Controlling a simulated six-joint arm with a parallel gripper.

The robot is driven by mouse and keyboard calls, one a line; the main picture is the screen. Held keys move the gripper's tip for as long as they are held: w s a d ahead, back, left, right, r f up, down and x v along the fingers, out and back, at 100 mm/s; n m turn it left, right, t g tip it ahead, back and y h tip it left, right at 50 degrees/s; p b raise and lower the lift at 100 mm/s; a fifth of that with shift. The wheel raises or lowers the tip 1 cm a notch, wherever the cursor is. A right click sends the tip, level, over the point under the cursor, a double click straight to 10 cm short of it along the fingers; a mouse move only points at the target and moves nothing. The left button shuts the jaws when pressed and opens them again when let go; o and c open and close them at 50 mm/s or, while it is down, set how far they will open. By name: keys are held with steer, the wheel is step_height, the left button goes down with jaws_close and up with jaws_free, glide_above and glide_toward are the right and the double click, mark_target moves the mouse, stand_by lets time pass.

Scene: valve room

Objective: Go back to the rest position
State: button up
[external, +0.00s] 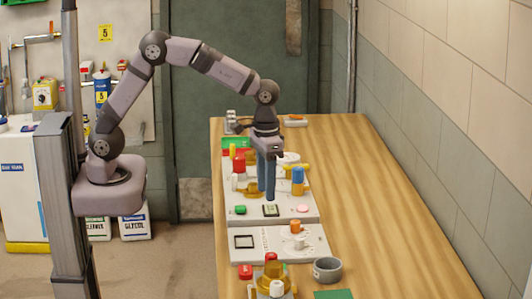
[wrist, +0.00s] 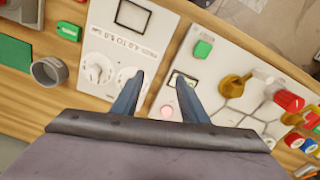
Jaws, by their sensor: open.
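My gripper (external: 267,197) points straight down over the white valve panel (external: 226,212) on the wooden table. In the wrist view my gripper (wrist: 162,79) has two blue fingers spread apart with nothing between them. A small dark-framed display (external: 271,210) is close to the fingertips; it also shows beside the right finger in the wrist view (wrist: 190,78). A green button (wrist: 203,49) and a pink button (wrist: 167,112) are on either side of that display. Whether the fingertips touch the panel cannot be told.
A second white panel (external: 310,240) with a black square frame, a grey cup (external: 327,270) and a green mat (external: 333,295) lie nearer the camera. The table's right side is clear.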

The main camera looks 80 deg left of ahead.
steer(key=s+a+f+m, duration=0.2)
steer(key=s+a, duration=0.1)
steer(key=s, duration=0.8)
steer(key=s+a+f+m, duration=0.1)
steer(key=s+a+f, duration=0.15)
steer(key=s, duration=0.75)
step_height(320, 180, down, 12)
steer(key=b, duration=1.2)
